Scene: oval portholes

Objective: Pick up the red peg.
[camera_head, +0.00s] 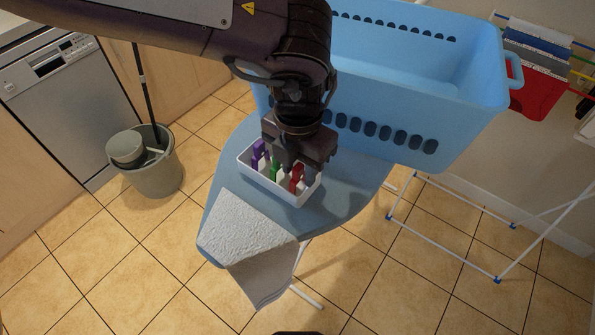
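A small white tray (258,181) sits on the ironing board and holds a purple peg (258,153), a green peg (276,168) and a red peg (297,179). The red peg stands toward the right end of the tray, its upper part close under my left gripper (299,163). My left gripper points down over the tray's right half and hides its back side. Its fingertips are dark and partly hidden, so I cannot tell if they are apart or touch the red peg. My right gripper is out of view.
The blue ironing board (340,205) carries a white cloth (240,230) hanging over its front edge. A large blue laundry basket (430,110) stands close behind and right of my gripper. A grey bucket (155,175) with a mop is at left; a drying rack (450,244) is at right.

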